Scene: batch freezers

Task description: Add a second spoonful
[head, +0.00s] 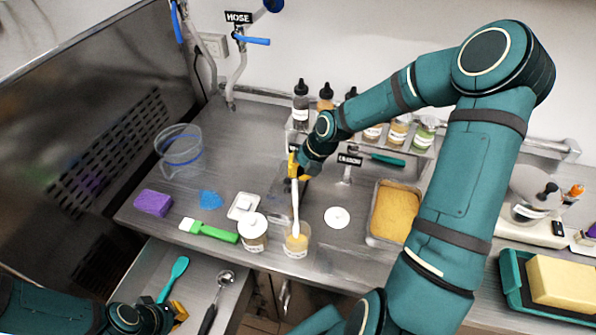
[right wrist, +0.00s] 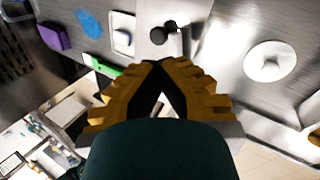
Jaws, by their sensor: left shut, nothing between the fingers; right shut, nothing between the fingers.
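A small clear cup (head: 297,251) with pale yellow contents stands at the counter's front edge. A white spoon-like stick (head: 295,208) stands in it, its lower end in the contents. My right gripper (head: 297,174) is by the stick's upper end in the head view. Its yellow fingers are shut with nothing between them in the right wrist view (right wrist: 158,72). A white-lidded jar (head: 252,226) with brown contents stands left of the cup. My left gripper (head: 180,312) is shut and empty over the open drawer, partly cut off at the lower left.
The open drawer (head: 160,262) holds a teal spatula (head: 174,278) and a metal scoop (head: 219,295). A green-handled brush (head: 210,230), a purple sponge (head: 153,202), a white disc (head: 337,217) and a yellow-filled pan (head: 372,235) lie on the counter. Bottles stand behind.

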